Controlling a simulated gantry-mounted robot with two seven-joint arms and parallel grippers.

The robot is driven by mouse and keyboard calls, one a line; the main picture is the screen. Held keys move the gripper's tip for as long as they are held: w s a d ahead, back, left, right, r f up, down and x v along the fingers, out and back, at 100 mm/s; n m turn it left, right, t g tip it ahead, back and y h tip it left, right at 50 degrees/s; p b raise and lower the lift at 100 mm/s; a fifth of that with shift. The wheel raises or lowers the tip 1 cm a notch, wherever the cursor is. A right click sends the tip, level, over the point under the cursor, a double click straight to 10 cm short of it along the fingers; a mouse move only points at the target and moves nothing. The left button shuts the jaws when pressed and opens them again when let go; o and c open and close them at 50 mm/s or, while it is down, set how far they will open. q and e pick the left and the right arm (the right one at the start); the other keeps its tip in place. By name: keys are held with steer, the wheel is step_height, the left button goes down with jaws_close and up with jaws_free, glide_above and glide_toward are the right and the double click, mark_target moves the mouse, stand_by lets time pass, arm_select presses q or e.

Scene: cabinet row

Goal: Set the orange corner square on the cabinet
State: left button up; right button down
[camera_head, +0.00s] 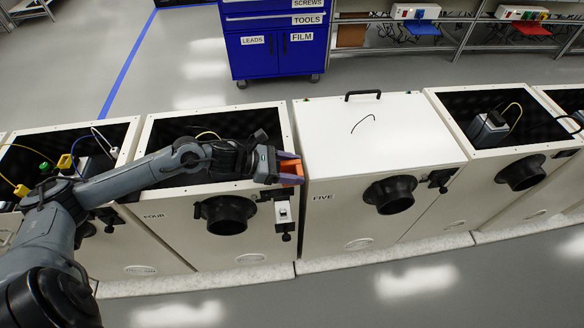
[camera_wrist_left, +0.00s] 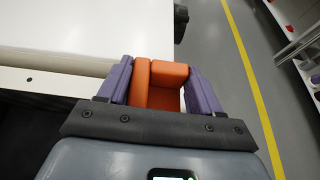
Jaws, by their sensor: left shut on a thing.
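The orange corner square (camera_wrist_left: 160,84) is held between the purple fingers of my left gripper (camera_wrist_left: 160,90) in the left wrist view. In the head view the orange corner square (camera_head: 291,167) shows at the tip of my left gripper (camera_head: 288,170). The gripper is at the front edge where cabinet FOUR (camera_head: 170,215) meets cabinet FIVE (camera_head: 335,150). In the left wrist view the white top of a cabinet (camera_wrist_left: 70,35) lies just beyond the square. I cannot tell whether the square touches the cabinet. My right gripper is not in view.
Cabinet FIVE's lid is closed, with a black handle (camera_head: 363,95) at its back edge. Cabinet FOUR and the cabinet to the right (camera_head: 455,125) are open on top. Round black ports (camera_head: 225,214) stick out in front. A blue tool cart (camera_head: 275,45) stands behind.

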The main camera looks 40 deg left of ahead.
arm_select(q)
steer(key=o, duration=1.1)
steer(key=shift+f, duration=0.1)
